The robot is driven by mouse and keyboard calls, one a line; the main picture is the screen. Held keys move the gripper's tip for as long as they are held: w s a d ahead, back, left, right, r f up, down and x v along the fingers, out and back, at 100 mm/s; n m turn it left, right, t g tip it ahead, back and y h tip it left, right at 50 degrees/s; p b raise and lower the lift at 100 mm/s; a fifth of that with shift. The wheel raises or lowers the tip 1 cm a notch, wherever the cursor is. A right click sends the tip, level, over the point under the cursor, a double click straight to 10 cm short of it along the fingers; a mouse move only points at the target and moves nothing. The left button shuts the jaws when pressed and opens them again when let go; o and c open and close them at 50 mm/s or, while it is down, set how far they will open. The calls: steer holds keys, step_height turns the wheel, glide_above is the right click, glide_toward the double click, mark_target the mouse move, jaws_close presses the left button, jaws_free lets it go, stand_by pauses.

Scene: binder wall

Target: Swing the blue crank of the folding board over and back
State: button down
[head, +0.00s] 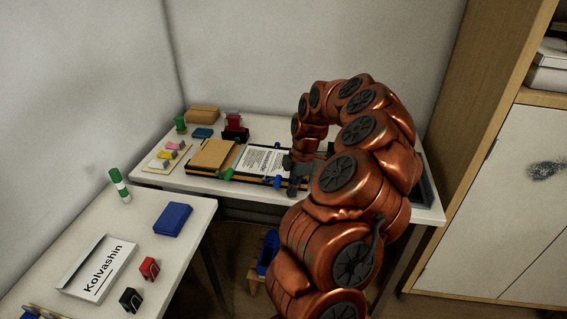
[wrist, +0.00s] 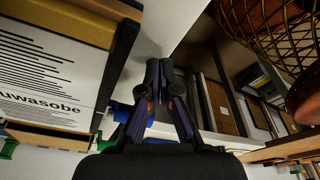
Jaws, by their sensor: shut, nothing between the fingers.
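The folding board (head: 262,180) lies on the far white table, with a printed sheet (head: 262,159) on it and a brown cover part (head: 212,154) at its left. A small blue part (head: 277,181), which looks like the crank, sits at the board's front edge. My gripper (head: 293,186) is just right of it, fingers pointing down. In the wrist view my gripper (wrist: 158,72) is shut and empty. The board's dark edge (wrist: 118,62) and sheet (wrist: 45,70) are to its left. I cannot tell whether the fingers touch the crank.
A stool with a blue object (head: 268,250) stands below the table's front edge. A red-and-black stamp (head: 235,127) and other small items are behind the board. The near table (head: 180,262) holds a blue box (head: 172,219) and a name card (head: 97,268). A cabinet (head: 500,200) stands right.

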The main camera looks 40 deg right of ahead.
mark_target(280, 182)
steer(key=shift+w+a+r, duration=0.15)
steer(key=shift+w+a, duration=0.85)
steer(key=shift+w, duration=0.25)
stand_by(0.8)
steer(key=shift+a+r, duration=0.1)
steer(key=shift+r, duration=0.05)
steer(key=shift+w+a+r, duration=0.2)
steer(key=shift+w+r, duration=0.05)
steer(key=shift+w, duration=0.1)
steer(key=shift+s+d+r, duration=0.1)
steer(key=shift+d+r, duration=0.05)
steer(key=shift+r, duration=0.05)
steer(key=shift+d+p, duration=0.1)
steer(key=shift+p, duration=0.2)
steer(key=shift+r, duration=0.15)
steer(key=shift+w+a+r+p, duration=0.3)
steer(key=shift+w+a+r, duration=0.15)
steer(key=shift+w+r, duration=0.3)
steer(key=shift+s+r, duration=0.1)
